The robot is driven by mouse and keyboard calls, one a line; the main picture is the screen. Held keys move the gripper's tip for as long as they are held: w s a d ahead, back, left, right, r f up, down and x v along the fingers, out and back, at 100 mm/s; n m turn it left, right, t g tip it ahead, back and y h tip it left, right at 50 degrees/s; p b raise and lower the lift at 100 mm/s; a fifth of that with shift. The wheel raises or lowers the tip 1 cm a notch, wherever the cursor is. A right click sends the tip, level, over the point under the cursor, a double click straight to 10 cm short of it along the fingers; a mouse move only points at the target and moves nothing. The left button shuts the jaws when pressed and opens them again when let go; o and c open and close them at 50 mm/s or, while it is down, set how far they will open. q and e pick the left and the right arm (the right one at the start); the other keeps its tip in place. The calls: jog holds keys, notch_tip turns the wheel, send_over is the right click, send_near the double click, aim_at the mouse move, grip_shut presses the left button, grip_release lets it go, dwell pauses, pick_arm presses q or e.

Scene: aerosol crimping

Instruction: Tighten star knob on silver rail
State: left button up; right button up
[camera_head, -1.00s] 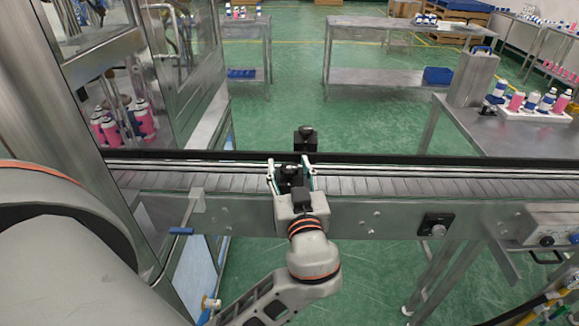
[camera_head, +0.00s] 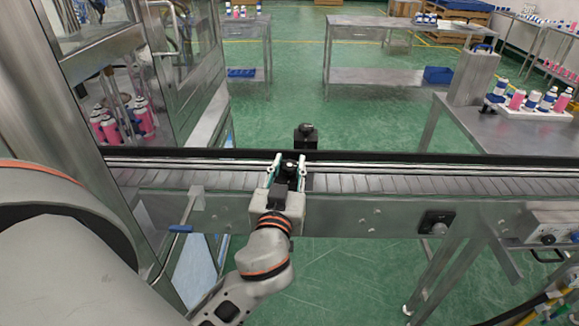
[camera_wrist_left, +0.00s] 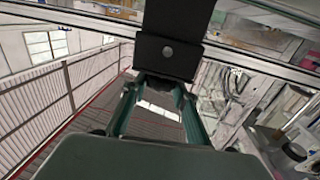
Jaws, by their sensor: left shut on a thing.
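The silver rail (camera_head: 420,168) runs along the far side of the conveyor in the head view. A black bracket block (camera_head: 305,137) with a rounded top stands just beyond it. My left gripper (camera_head: 288,161) reaches over the belt to the rail. Its green-sided fingers are shut on a small dark part at the rail, which I take to be the star knob (camera_head: 289,157). The fingers hide most of its shape. In the left wrist view, a black block (camera_wrist_left: 168,58) with a round screw head sits right at the fingertips (camera_wrist_left: 160,84). My right gripper is not in view.
The slatted conveyor belt (camera_head: 400,184) lies under my left gripper. A glass-sided machine (camera_head: 180,60) with pink cans stands at the left. A steel table (camera_head: 480,130) with a can tray is at the right. A black control knob box (camera_head: 436,223) is on the conveyor's front.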

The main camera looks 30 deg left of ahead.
pick_arm(q)
jog(key=m+h, duration=0.2)
jog(key=m+t+h, duration=0.1)
jog(key=h, duration=0.2)
jog(key=m+h, duration=0.2)
jog(key=h, duration=0.1)
jog(key=shift+a+m+t+p, duration=0.25)
jog(key=shift+m+t+p, duration=0.05)
jog(key=shift+p, duration=0.05)
jog(key=shift+m+g+h, duration=0.65)
jog(key=shift+m+h, duration=0.75)
jog(key=shift+h, duration=0.8)
jog(key=shift+m+g+h, duration=0.65)
jog(key=shift+m+h, duration=0.75)
jog(key=shift+h, duration=1.1)
jog(key=o, duration=1.1)
jog(key=shift+w, duration=0.1)
jog(key=shift+v, duration=6)
